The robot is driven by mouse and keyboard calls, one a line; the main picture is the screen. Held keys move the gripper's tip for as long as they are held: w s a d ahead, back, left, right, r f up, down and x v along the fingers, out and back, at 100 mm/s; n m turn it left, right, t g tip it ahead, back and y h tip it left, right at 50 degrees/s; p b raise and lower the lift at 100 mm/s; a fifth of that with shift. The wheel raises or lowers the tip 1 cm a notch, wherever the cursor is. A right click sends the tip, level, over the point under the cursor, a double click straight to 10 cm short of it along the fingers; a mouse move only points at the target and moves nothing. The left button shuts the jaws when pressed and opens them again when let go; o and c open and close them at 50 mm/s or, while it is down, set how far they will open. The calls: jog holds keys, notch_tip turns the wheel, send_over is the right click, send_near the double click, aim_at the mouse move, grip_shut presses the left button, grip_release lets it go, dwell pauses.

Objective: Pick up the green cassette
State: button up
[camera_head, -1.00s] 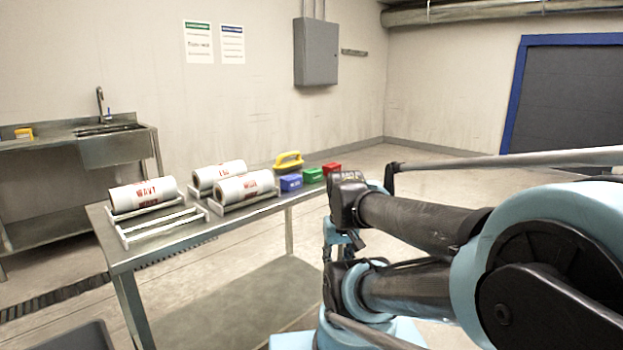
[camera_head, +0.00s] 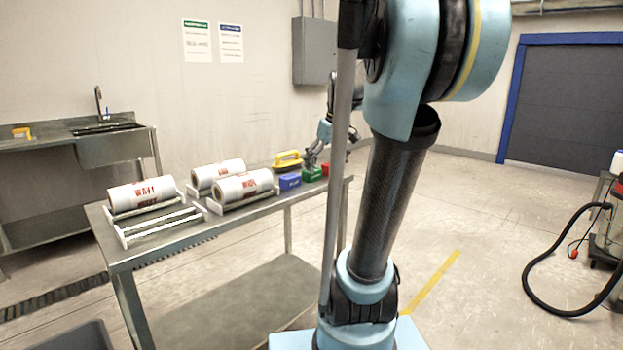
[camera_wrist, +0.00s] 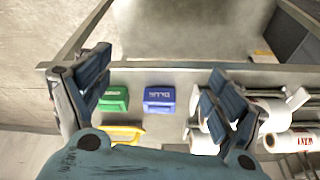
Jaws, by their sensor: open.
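My gripper (camera_head: 311,157) is over that end of the table, close to the green cassette and empty. In the wrist view, my gripper (camera_wrist: 157,88) has its fingers spread wide. The green cassette (camera_wrist: 115,99) shows near the left finger, and the blue cassette (camera_wrist: 159,98) is between the fingers. The red cassette cannot be made out in the wrist view.
A yellow-handled object (camera_head: 288,160) stands just behind the blue cassette. White printed rolls (camera_head: 243,186) on racks fill the table's middle and left. An empty rack (camera_head: 160,226) is at the front left. The table's edge (camera_head: 225,229) runs along the near side.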

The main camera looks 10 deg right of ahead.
jog(key=w+d+r+n+y, duration=0.15)
jog(key=w+r, duration=0.25)
jog(key=w, duration=0.4)
jog(key=w+d+r+n+h, duration=0.15)
jog(key=w+r, duration=0.25)
jog(key=w, duration=0.4)
jog(key=shift+t+y, duration=0.3)
jog(key=shift+y, duration=0.2)
jog(key=shift+d+x, duration=0.2)
jog(key=shift+x, duration=8.45)
jog(key=shift+w, duration=0.1)
jog(key=c, duration=1.2)
